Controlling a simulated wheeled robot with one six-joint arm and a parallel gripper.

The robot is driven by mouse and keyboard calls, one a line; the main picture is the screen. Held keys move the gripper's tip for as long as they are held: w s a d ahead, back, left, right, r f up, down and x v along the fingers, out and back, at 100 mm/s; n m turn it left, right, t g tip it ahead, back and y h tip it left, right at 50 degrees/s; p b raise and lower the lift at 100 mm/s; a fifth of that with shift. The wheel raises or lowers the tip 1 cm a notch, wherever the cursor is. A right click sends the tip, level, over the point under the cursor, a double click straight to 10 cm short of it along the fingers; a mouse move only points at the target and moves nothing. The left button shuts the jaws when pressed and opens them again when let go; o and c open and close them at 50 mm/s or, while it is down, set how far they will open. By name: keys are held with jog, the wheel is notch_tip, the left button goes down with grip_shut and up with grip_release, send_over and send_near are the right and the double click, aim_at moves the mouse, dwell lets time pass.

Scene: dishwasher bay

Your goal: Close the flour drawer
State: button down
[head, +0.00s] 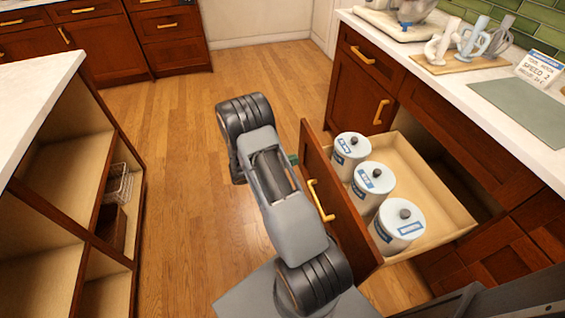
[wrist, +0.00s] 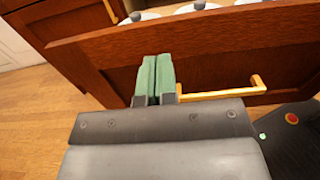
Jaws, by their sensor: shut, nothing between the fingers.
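The flour drawer (head: 424,172) is pulled well out of the right-hand cabinet, with several white lidded canisters (head: 372,180) standing in it. Its red-brown front faces left and carries a yellow bar handle (head: 321,201). In the wrist view the drawer front (wrist: 215,62) fills the upper part, with the handle (wrist: 225,92) low on it. My gripper (wrist: 154,62) has its green fingers together and empty, in front of the drawer face and left of most of the handle. In the head view only a bit of green fingertip (head: 293,158) shows at the front's far end; I cannot tell whether it touches.
A white counter (head: 470,90) runs above the drawer, bearing a green mat (head: 522,110) and a wooden board (head: 458,62) with mixer tools. An open shelf unit (head: 75,190) stands left with a basket (head: 118,186). Wooden floor (head: 185,130) lies clear between.

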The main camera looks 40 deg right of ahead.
aim_at(320, 154)
jog(key=x, duration=0.7)
jog(key=shift+s+d, duration=0.1)
jog(key=shift+d, duration=0.25)
